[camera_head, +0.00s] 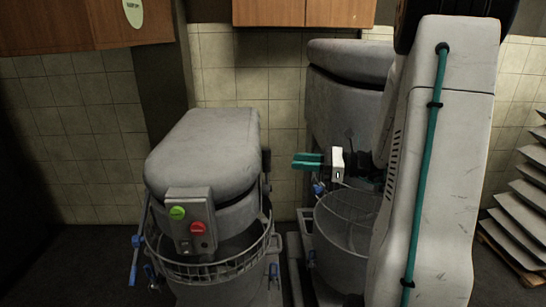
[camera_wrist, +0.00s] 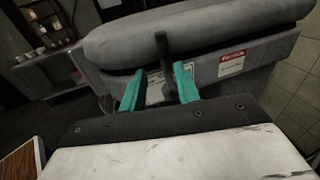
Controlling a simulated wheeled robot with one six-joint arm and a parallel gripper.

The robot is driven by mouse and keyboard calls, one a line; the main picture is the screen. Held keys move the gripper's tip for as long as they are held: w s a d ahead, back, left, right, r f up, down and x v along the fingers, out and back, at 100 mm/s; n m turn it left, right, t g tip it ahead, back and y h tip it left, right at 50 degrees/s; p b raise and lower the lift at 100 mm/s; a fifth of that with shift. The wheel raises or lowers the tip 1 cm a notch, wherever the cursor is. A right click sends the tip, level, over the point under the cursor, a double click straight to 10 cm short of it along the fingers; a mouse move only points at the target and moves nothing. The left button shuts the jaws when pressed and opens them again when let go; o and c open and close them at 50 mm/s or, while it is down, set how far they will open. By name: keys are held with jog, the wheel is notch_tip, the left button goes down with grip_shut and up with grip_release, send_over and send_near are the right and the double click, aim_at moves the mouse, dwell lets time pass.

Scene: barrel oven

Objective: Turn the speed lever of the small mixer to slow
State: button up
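The small mixer (camera_head: 203,155) stands left of centre in the head view, with a green and a red button on its front. Its dark speed lever (camera_head: 266,162) stands upright on its right side. The lever (camera_wrist: 162,45) also shows in the wrist view, with its knob up against the grey hood. My gripper (camera_head: 295,160) has teal fingers pointing left at the lever, with a gap between tips and lever in the head view. In the wrist view my gripper (camera_wrist: 158,85) is open and empty, with the lever lined up between its fingers, nearer the right one.
A larger mixer (camera_head: 350,65) stands behind my arm, its wire-guarded bowl (camera_head: 345,220) below my gripper. Wooden cabinets (camera_head: 300,12) hang above. Stacked trays (camera_head: 525,205) stand at the far right. Shelves with small items (camera_wrist: 45,40) show in the wrist view.

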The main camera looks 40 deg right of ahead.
aim_at(267, 173)
jog(key=x, duration=0.8)
jog(key=shift+w+d+r+t, duration=0.2)
jog(key=shift+d+r+t, duration=0.1)
jog(key=shift+r, duration=0.15)
grip_shut()
